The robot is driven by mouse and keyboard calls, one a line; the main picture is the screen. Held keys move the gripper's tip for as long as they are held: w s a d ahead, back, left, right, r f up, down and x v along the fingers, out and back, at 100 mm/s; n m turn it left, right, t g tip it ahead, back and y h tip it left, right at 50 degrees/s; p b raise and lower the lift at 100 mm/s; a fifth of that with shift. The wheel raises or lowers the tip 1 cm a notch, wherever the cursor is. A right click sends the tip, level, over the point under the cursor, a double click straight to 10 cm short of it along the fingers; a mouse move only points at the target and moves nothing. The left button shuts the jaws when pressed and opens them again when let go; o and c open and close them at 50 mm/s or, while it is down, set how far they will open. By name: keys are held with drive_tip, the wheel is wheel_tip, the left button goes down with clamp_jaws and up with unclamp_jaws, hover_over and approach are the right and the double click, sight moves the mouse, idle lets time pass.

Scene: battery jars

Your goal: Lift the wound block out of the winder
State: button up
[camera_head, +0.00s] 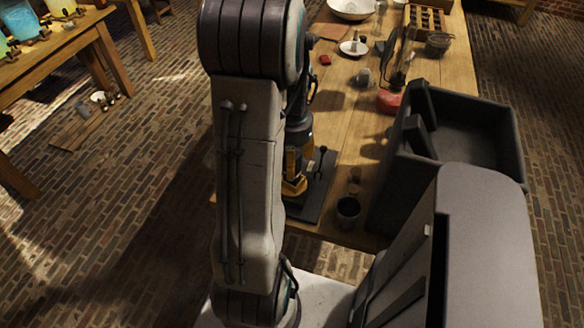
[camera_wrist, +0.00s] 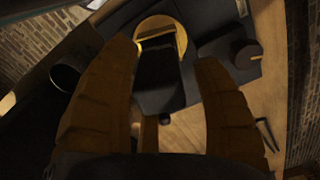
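The winder is a dark flat base (camera_wrist: 216,84) on the wooden table, with a round brass-coloured part (camera_wrist: 181,37) at its top in the wrist view. A dark block (camera_wrist: 160,78) lies in front of that part; its windings are too dark to make out. My gripper (camera_wrist: 166,56) has its two fingers apart, one on each side of the block, and I cannot tell whether either touches it. In the head view my gripper (camera_head: 297,168) is low over the winder base (camera_head: 321,187), and my arm hides the block.
A dark cup (camera_head: 348,210) stands near the table's front edge. A large dark bin (camera_head: 400,180) is to the right. A red object (camera_head: 389,102), a white dish (camera_head: 353,48) and a wooden rack (camera_head: 425,18) stand farther back.

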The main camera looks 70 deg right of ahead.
clamp_jaws()
idle(0.3)
